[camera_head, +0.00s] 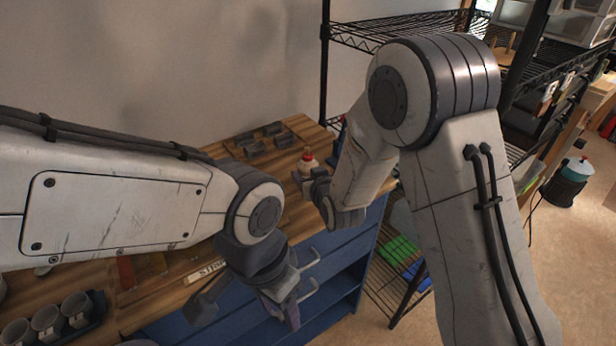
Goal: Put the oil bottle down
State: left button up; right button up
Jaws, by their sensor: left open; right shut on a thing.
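The oil bottle (308,160), small and pale with a red band, shows near the back right corner of the wooden worktop (297,214). My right gripper (308,180) is shut on it; its fingers hide the lower part. I cannot tell whether the bottle's base touches the worktop. My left gripper (246,306) is open and empty, pointing down in front of the worktop's front edge and the blue drawers.
A wooden tray with dark blocks (262,138) lies at the worktop's back. Several grey cups (47,321) stand in a dark tray at lower left. A sign block (205,271) lies near the front edge. Black wire shelving (400,27) stands behind at right.

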jog(key=shift+f, duration=0.45)
jog(key=shift+f, duration=0.1)
jog(key=o, duration=1.5)
jog(key=shift+c, duration=0.2)
